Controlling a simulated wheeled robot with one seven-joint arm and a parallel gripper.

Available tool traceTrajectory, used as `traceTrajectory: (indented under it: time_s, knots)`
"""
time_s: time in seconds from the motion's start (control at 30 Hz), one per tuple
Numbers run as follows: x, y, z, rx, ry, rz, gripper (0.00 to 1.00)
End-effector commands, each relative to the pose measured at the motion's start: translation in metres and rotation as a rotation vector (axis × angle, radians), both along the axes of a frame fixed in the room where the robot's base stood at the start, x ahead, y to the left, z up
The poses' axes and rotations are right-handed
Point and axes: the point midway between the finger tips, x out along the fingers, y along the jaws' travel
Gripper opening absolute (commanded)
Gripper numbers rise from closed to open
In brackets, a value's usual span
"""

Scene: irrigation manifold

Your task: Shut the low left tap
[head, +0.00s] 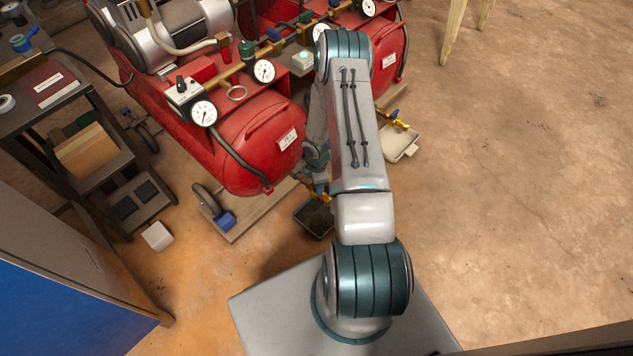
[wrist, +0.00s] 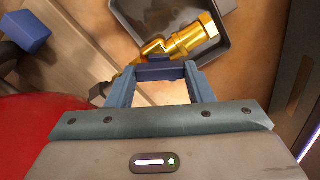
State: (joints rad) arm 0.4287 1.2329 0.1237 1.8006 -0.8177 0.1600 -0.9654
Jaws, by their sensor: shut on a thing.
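The low left tap is a brass tap with a dark blue lever, under the front end of the left red tank. In the wrist view its brass body (wrist: 190,40) runs slantwise above a dark tray. Its blue lever (wrist: 158,71) lies between my fingertips, at a slant to the body; I cannot tell the exact angle. My gripper (wrist: 155,74) is shut on this lever. In the head view my arm hides most of the gripper, and only a bit of the brass tap (head: 327,197) shows beside it.
The dark tray (head: 312,219) sits on the floor below the tap. The left red tank (head: 245,150) is close on the left. A second brass tap (head: 398,122) stands over a pale tray (head: 401,144) to the right. A shelf cart (head: 60,120) is at left. Floor at right is clear.

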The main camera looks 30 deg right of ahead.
Motion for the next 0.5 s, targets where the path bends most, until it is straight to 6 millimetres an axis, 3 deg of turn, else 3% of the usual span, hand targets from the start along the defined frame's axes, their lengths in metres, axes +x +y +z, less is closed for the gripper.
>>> traceTrajectory:
  time_s: [0.5]
  knots:
    - [-0.0015, -0.0001, -0.0003, -0.001, 0.004, -0.492, 0.24]
